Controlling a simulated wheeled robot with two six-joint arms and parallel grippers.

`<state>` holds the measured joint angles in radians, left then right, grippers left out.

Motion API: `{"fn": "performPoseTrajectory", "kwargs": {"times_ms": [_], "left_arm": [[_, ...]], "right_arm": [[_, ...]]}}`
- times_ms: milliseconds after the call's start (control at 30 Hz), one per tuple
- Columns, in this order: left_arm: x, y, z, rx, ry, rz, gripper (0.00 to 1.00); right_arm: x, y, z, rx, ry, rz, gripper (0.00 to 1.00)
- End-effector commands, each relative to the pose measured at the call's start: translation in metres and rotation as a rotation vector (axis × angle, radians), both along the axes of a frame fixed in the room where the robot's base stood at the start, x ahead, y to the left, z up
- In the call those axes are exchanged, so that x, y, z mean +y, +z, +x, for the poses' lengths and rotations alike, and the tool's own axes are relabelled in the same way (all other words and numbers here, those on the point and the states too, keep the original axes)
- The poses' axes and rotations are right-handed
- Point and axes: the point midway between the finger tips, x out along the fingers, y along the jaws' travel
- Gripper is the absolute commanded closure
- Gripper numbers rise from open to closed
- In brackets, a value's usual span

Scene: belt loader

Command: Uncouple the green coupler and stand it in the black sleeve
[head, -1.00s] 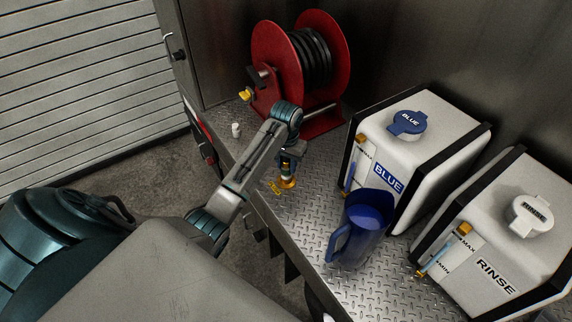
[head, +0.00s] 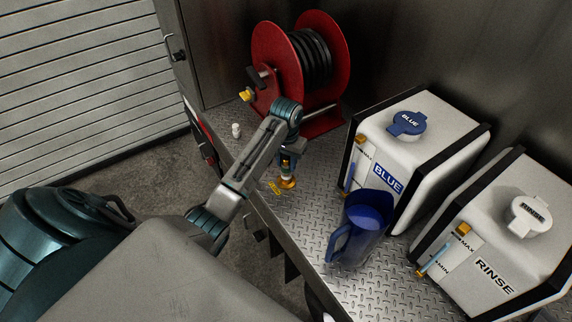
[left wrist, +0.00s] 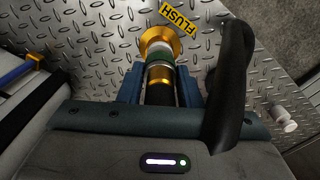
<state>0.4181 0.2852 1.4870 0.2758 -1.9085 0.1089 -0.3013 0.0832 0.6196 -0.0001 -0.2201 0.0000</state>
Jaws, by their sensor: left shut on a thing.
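My left gripper (head: 287,165) is shut on the green coupler, pointing down over the yellow flush fitting (head: 288,183) on the deck. In the left wrist view the coupler's green band (left wrist: 160,57) shows just ahead of the blue fingers (left wrist: 160,85), with black and gold parts between them. A pale ring lies between the green band and the yellow fitting's flared rim (left wrist: 160,36). The coupler is in line with the fitting; I cannot tell whether they are still joined. I cannot make out the black sleeve. My right gripper is not in view.
A yellow FLUSH label (left wrist: 178,18) lies beside the fitting. A red hose reel (head: 285,65) stands behind. A blue jug (head: 360,230), BLUE tank (head: 440,130) and RINSE tank (head: 525,235) stand right. A small white item (head: 236,130) stands at the deck's left edge.

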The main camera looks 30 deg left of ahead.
Motion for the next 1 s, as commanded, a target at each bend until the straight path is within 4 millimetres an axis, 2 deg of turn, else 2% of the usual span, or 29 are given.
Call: {"fn": "performPoseTrajectory", "kwargs": {"times_ms": [533, 1000], "left_arm": [[0.0, 0.002, 0.0, -0.001, 0.0, 0.0, 1.0], [0.0, 0.024, 0.001, -0.002, 0.0, 0.0, 1.0]], "right_arm": [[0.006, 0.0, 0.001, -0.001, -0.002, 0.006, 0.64], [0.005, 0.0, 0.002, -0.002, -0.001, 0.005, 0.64]]}}
